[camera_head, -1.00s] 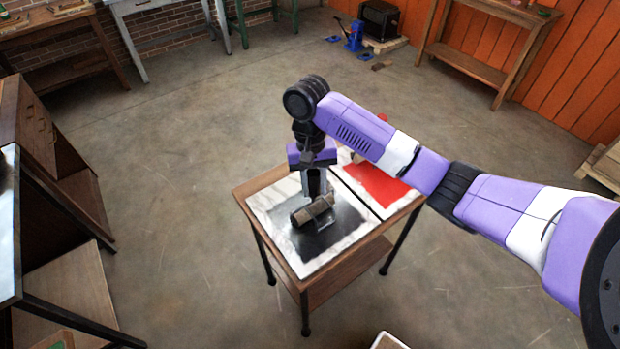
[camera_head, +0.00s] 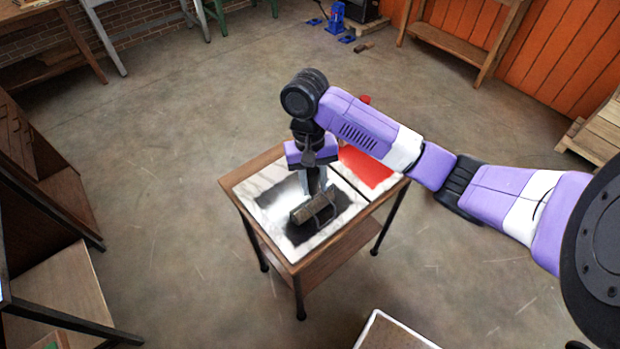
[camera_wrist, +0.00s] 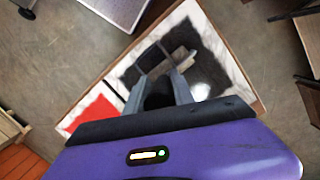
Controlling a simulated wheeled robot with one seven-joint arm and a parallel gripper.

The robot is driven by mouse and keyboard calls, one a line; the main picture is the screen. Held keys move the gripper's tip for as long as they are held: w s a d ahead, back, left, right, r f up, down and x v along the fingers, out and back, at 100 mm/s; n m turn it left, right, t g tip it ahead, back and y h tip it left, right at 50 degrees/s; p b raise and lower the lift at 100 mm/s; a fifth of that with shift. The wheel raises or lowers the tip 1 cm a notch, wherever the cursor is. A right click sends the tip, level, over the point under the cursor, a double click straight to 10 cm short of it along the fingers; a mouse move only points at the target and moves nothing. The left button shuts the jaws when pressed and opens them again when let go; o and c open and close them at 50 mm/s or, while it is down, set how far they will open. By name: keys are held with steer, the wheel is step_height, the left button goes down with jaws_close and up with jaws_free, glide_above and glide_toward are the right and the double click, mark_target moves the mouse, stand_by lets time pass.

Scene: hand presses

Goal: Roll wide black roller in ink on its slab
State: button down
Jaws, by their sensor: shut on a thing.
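The wide black roller (camera_head: 313,207) is a dark, glossy cylinder in a thin frame. It sits low over the black ink (camera_head: 340,202) on the white marble slab (camera_head: 292,254), and appears to rest on it. My gripper (camera_head: 314,188) points down and is shut on the roller's handle, which the fingers mostly hide. A bright shine lies on the ink.
A slab with red ink (camera_head: 368,168) lies beside the black one on the same small wooden table (camera_head: 226,181). A white-rimmed tray (camera_head: 375,313) is at the bottom edge. A wooden cabinet (camera_head: 52,190) stands left. The floor around the table is open.

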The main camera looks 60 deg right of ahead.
steer(key=shift+w+d, duration=1.55)
steer(key=shift+w, duration=3.8)
steer(key=s+a, duration=0.4)
steer(key=s, duration=1)
steer(key=shift+s+f, duration=0.15)
steer(key=shift+s, duration=0.1)
steer(key=shift+a, duration=0.1)
steer(key=shift+r, duration=2.55)
